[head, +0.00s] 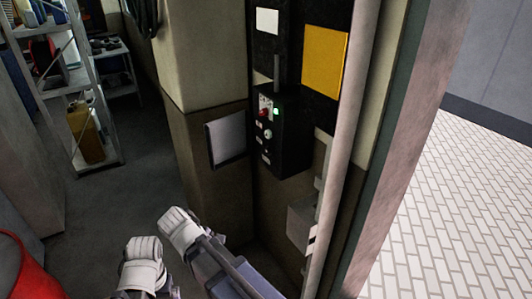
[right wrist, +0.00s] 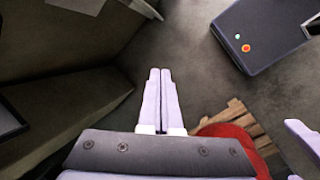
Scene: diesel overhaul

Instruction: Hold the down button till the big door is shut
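A black control box (head: 282,135) is fixed to the wall in the middle of the head view. The labels are too small to read, so I cannot tell which is down. The big doorway at right stands open onto pale paving (head: 455,200); no door panel shows. My right gripper (right wrist: 160,72) is shut and empty in the right wrist view, away from any button.
A pale post (head: 345,130) stands right of the box. A small grey panel (head: 226,138) is on the wall at its left. A shelf rack (head: 48,90) stands at far left, a red container (head: 20,265) at lower left. A wooden pallet (right wrist: 232,116) lies on the floor.

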